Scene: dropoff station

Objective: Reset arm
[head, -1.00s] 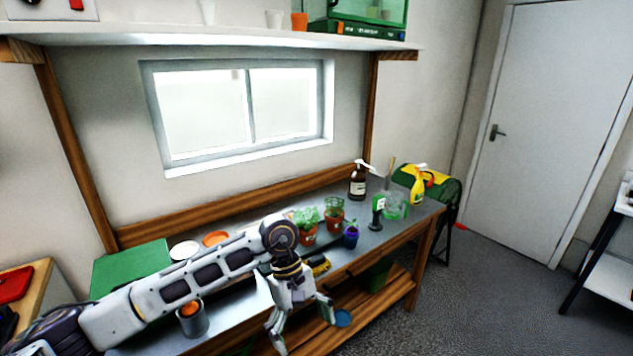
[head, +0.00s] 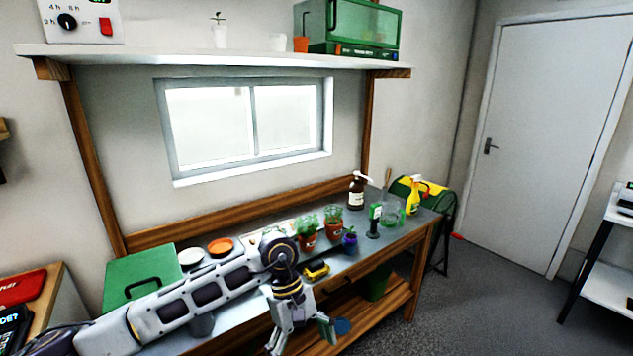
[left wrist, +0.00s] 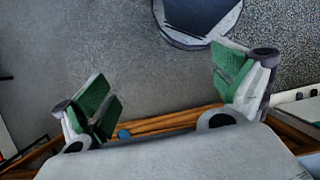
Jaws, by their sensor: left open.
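My left arm reaches in from the left over the workbench (head: 225,312) in the head view. My left gripper (head: 301,340) hangs at the bench's front edge, pointing down, fingers spread and empty. My right arm and gripper do not show in either view.
On the bench are a green box (head: 140,275), an orange dish (head: 221,246), potted plants (head: 307,241), a brown pump bottle (head: 356,192) and a yellow tool (head: 315,270). A green cabinet (head: 362,25) sits on the shelf above. Floor right of the bench is open.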

